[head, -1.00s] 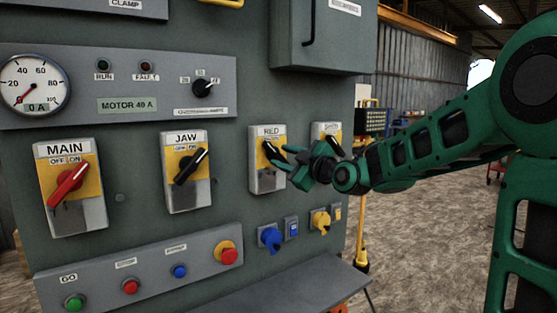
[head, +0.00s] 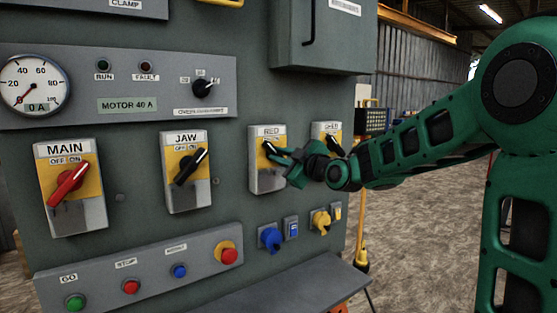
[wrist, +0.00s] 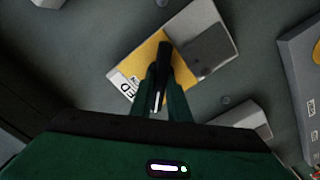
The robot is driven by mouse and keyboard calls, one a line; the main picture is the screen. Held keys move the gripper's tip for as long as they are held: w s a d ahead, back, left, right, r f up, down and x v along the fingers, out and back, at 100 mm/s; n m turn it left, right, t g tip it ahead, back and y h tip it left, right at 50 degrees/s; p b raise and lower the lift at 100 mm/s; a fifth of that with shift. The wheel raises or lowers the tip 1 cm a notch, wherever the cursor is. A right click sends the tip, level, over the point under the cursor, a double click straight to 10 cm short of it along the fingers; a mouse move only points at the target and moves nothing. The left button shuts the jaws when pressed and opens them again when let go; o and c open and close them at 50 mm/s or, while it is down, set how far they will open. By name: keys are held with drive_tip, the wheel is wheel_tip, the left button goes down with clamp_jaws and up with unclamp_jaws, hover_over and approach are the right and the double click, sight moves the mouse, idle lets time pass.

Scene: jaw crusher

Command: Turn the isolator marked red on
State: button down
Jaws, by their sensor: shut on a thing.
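The isolator marked RED (head: 259,178) is a yellow and grey plate with a black handle (head: 268,147), on the panel right of the JAW isolator. My gripper (head: 279,154) reaches it from the right, and its fingers are shut on the handle. In the wrist view the black handle (wrist: 164,58) stands between the two fingers (wrist: 160,90), with its white line showing. The isolator's yellow and grey plate (wrist: 205,45) lies behind, with part of its name label readable. In the head view the fingers hide part of the handle, so its exact setting is hard to tell.
The JAW isolator (head: 186,190) and the red-handled MAIN isolator (head: 68,187) are to the left. Another isolator (head: 326,131) sits close on the right, partly behind my arm. Blue (head: 270,239) and yellow (head: 320,221) connectors are below, above a grey shelf (head: 300,285).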

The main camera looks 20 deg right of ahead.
drive_tip(key=shift+a, duration=0.1)
drive_tip(key=m, duration=0.4)
drive_tip(key=shift+m, duration=0.4)
drive_tip(key=m, duration=0.4)
drive_tip(key=shift+m, duration=0.3)
drive_tip(key=m, duration=0.4)
drive_tip(key=shift+d+f, duration=0.1)
drive_tip(key=shift+d, duration=0.15)
drive_tip(key=shift+d+m, duration=0.15)
drive_tip(key=shift+m, duration=1.95)
drive_tip(key=shift+f, duration=0.1)
drive_tip(key=c, duration=1.7)
unclamp_jaws()
